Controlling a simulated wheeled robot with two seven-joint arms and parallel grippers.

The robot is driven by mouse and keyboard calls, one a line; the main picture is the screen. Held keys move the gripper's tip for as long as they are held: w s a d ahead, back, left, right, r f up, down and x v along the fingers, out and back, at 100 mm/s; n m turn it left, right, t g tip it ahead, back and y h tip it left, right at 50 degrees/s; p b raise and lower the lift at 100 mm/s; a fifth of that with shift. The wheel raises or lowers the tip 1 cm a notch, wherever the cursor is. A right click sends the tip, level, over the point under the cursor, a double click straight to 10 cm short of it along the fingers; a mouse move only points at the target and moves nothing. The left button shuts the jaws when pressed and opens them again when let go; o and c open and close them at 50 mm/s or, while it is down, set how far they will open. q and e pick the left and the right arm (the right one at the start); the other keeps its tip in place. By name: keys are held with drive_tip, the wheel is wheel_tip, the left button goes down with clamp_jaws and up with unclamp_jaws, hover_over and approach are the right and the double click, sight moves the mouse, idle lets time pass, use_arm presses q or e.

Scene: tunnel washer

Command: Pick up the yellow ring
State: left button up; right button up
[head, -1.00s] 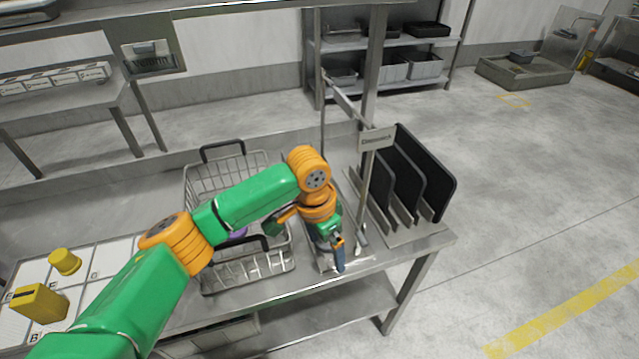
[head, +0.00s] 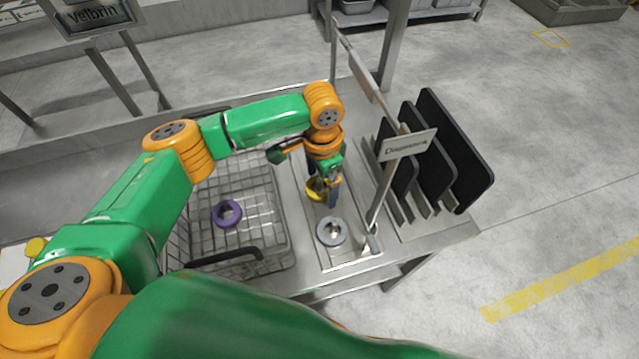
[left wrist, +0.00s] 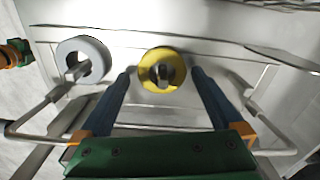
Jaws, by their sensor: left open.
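The yellow ring (head: 315,189) lies on the narrow metal strip right of the wire basket, partly hidden by my left gripper (head: 331,192) in the head view. In the left wrist view the yellow ring (left wrist: 147,72) sits around a short metal peg. My left gripper (left wrist: 163,78) is open there, its two blue fingers pointing at the ring, with the tips close to its left and right sides. I cannot tell whether they touch it.
A grey ring (head: 330,231) sits around another peg on the same strip, nearer the front; it also shows in the left wrist view (left wrist: 83,52). A purple ring (head: 227,213) lies in the wire basket (head: 262,205). A signed post (head: 383,190) and black upright panels (head: 452,150) stand right.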

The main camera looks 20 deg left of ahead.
use_arm(q)
drive_tip(key=shift+w+f, duration=0.25)
drive_tip(key=shift+f, duration=0.15)
drive_tip(key=shift+s+r, duration=0.1)
drive_tip(key=shift+s, duration=0.05)
drive_tip(key=c, duration=1.3)
drive_tip(key=shift+o, duration=0.2)
wheel_tip(320, 180, up, 28)
drive_tip(key=p, duration=0.4)
drive_tip(key=shift+p, duration=0.3)
